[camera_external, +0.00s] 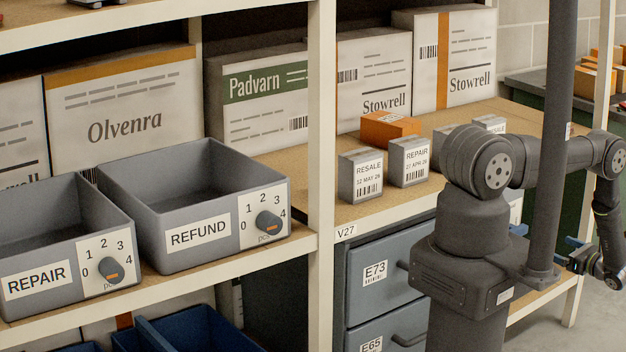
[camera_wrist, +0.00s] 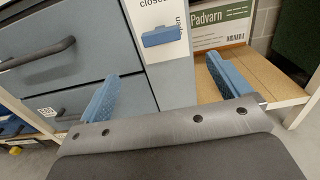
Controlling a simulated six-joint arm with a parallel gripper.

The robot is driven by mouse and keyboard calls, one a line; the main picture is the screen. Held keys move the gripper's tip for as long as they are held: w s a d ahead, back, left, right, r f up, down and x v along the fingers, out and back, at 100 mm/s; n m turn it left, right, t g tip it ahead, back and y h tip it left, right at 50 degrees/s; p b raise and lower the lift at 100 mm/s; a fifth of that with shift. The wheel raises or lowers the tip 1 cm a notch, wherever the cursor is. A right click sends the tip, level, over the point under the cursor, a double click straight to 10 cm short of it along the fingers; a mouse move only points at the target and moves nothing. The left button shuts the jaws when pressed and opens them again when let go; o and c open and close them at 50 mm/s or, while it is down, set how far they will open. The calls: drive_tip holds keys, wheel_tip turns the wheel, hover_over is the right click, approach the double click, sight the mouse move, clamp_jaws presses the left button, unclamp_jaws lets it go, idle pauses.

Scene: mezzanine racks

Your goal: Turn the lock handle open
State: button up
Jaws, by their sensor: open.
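The lock handle (camera_wrist: 163,36) is a short blue bar on a white plate on the blue-grey cabinet front. It lies nearly level in the wrist view, below the word "closed", with "open" printed sideways to its right. My gripper (camera_wrist: 163,66) is open, with one blue finger to each side of the handle in the picture. The handle appears ahead of the fingertips, and I see no contact. I cannot make out the lock handle there.
A dark drawer pull (camera_wrist: 38,55) sticks out left of the plate. A wooden shelf (camera_wrist: 262,78) with a Padvarn box (camera_wrist: 222,22) is at right. In the external view, small boxes (camera_external: 361,176) stand on the shelf above the drawers (camera_external: 378,272), and grey bins (camera_external: 190,200) stand at left.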

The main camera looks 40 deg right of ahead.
sight(521, 230)
drive_tip(key=w, duration=1.7)
drive_tip(key=shift+w, duration=0.2)
